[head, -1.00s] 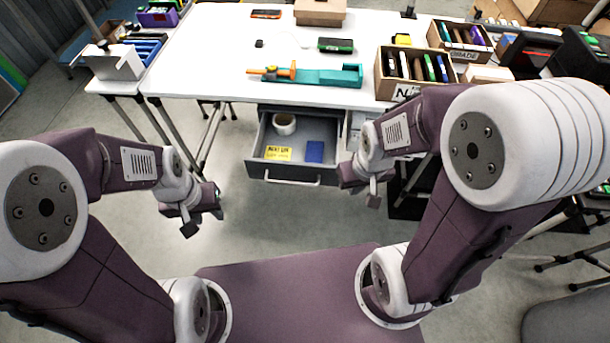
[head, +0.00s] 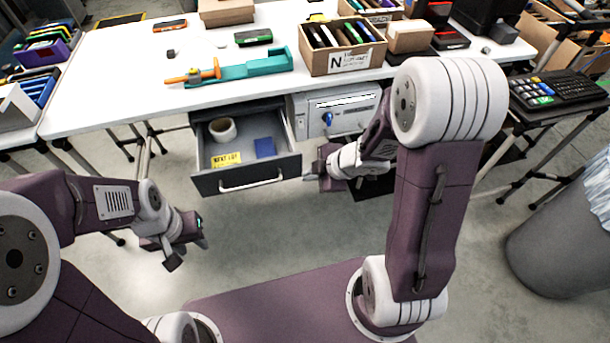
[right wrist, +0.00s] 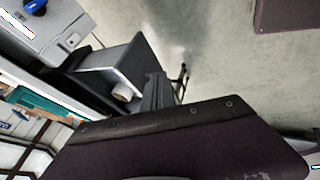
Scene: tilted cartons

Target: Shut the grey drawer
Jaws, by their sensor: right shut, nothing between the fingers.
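The grey drawer (head: 252,183) hangs pulled out under the white table, with a pale bar handle (head: 251,184) on its front. Inside lie a white tape roll (head: 222,130), a yellow note (head: 226,159) and a blue item (head: 265,147). My right gripper (head: 313,172) is shut and empty, just right of the drawer's front right corner; I cannot tell whether it touches. In the right wrist view the drawer (right wrist: 112,62) and tape roll (right wrist: 122,92) show beside the fingers (right wrist: 157,92). My left gripper (head: 188,254) is open and empty, below and left of the drawer.
The white table (head: 120,90) extends above the drawer, with a teal tool (head: 245,70) and an open carton (head: 342,55) on it. A light grey cabinet unit (head: 345,105) with a blue knob stands right of the drawer. A grey bin (head: 550,240) stands at right. Floor before the drawer is clear.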

